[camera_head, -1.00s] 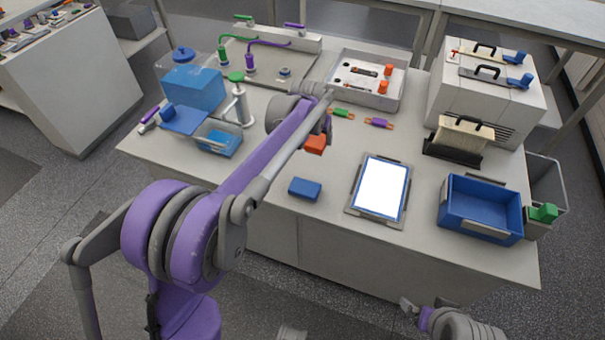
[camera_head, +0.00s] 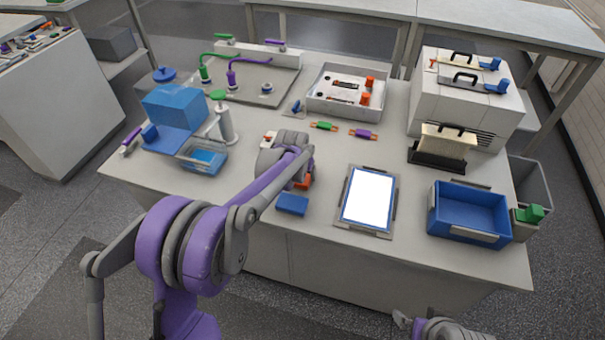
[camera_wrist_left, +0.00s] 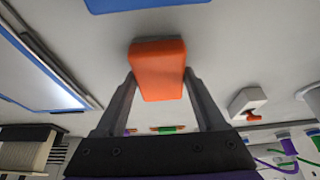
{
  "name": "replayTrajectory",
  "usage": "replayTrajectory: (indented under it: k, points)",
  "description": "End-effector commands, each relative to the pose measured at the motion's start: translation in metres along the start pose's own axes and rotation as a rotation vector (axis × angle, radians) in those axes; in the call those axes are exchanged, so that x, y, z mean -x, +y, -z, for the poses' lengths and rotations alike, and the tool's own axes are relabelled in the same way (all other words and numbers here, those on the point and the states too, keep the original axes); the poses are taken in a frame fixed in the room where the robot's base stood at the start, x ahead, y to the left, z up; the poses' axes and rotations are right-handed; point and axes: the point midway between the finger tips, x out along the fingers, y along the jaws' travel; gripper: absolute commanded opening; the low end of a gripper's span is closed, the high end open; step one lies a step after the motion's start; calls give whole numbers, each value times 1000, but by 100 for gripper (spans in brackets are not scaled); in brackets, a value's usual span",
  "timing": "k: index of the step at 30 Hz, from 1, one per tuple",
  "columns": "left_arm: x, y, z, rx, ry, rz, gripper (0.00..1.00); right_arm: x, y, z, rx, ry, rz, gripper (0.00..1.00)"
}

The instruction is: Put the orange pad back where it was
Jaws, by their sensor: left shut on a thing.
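The orange pad (camera_head: 303,183) is between the fingers of my left gripper (camera_head: 301,180), low over the bench just behind the blue pad (camera_head: 292,205). My arm partly hides it. In the left wrist view the orange pad (camera_wrist_left: 160,70) is clear, with a finger of my left gripper (camera_wrist_left: 158,88) against each side. The blue pad (camera_wrist_left: 140,4) shows at the top edge of that view. I cannot tell whether the orange pad touches the bench. My right gripper (camera_head: 402,319) is at the bottom edge, off the bench; its jaws are unclear.
A lit white panel (camera_head: 368,198) lies right of the pads, with a blue bin (camera_head: 468,212) farther right. A white block with a red part (camera_wrist_left: 248,103) stands near my left gripper. Green (camera_head: 323,126) and purple (camera_head: 364,133) pieces lie behind. Bench left of the blue pad is clear.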

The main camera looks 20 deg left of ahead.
Motion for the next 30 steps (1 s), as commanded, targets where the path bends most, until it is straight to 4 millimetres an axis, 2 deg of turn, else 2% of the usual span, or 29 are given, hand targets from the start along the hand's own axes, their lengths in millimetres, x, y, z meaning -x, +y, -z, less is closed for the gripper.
replayTrajectory:
  k: [4, 5, 9, 16, 20, 23, 30]
  points:
    - [-4, 0, -2, 0, 0, 0, 20, -3, 0, -2, 0, -1, 0, 100]
    - [-3, 0, -1, 0, 0, 0, 75, -2, 0, -2, 0, -1, 0, 100]
    - [-3, 0, -1, 0, 0, 0, 100, -2, 0, -1, 0, -1, 0, 100]
    - [-2, 0, -1, 0, 0, 0, 100, -2, 0, -1, 0, -1, 0, 100]
    - [7, 0, 0, 0, 0, 0, 100, 1, 0, 0, 0, 0, 0, 100]
    - [23, 0, 0, 0, 0, 0, 100, 2, 0, 1, 0, 1, 0, 100]
    - [76, 0, 0, 0, 0, 0, 100, 5, 0, 3, 0, 2, 0, 100]
